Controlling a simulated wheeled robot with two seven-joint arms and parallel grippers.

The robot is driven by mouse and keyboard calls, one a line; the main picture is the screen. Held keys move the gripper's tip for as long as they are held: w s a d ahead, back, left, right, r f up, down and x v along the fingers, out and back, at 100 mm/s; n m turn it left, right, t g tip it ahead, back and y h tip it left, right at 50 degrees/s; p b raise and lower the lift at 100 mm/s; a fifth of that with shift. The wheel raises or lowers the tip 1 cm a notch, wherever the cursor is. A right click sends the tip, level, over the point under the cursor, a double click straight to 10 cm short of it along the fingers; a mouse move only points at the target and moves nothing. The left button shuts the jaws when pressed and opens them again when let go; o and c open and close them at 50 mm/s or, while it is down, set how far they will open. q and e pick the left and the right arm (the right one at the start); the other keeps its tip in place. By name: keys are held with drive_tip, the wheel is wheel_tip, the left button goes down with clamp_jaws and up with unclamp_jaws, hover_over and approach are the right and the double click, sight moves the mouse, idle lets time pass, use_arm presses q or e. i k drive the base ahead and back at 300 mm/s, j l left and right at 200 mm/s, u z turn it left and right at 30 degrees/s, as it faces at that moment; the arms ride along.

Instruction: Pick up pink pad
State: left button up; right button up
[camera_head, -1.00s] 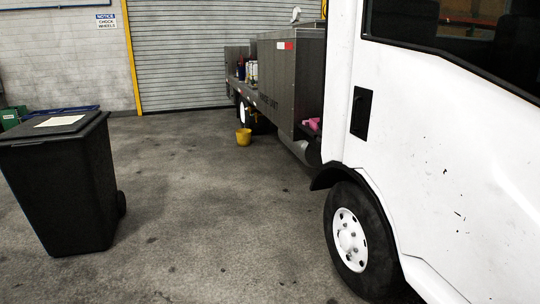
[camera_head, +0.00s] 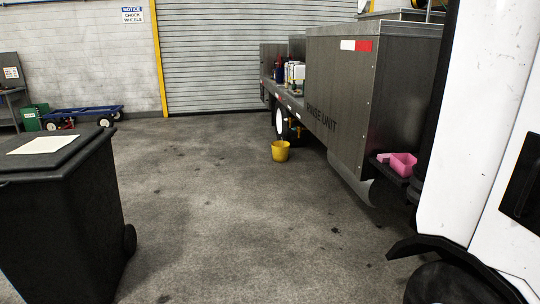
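The pink pad (camera_head: 403,165) shows as a small pink, block-like or tray-like shape. It rests on a low dark ledge (camera_head: 391,176) of the truck, between the grey box body and the white cab. It is still some way off, at the right of the view. Its exact shape is hard to tell at this size. Neither of my grippers is in view.
The white truck cab (camera_head: 501,124) and its front wheel (camera_head: 455,287) stand close at the right. A black wheeled bin (camera_head: 62,222) stands at the near left. A yellow bucket (camera_head: 280,151) is on the floor by the truck. The concrete floor (camera_head: 215,215) between is clear.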

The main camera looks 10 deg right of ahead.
sight(383, 158)
drive_tip(key=i+z, duration=0.15)
drive_tip(key=i, duration=0.35)
drive_tip(key=i+z, duration=0.1)
drive_tip(key=i, duration=0.4)
drive_tip(key=i+j+z, duration=0.15)
drive_tip(key=i, duration=0.35)
drive_tip(key=i+j+z, duration=0.1)
drive_tip(key=i, duration=0.45)
drive_tip(key=i+j+z, duration=0.15)
drive_tip(key=i, duration=0.35)
drive_tip(key=i+l+z, duration=0.15)
drive_tip(key=i+z, duration=0.25)
drive_tip(key=i, duration=0.25)
drive_tip(key=i+j+z, duration=0.1)
drive_tip(key=i+z, duration=0.3)
drive_tip(key=i, duration=0.25)
drive_tip(key=i+j+z, duration=0.4)
drive_tip(key=i, duration=0.25)
drive_tip(key=l, duration=0.1)
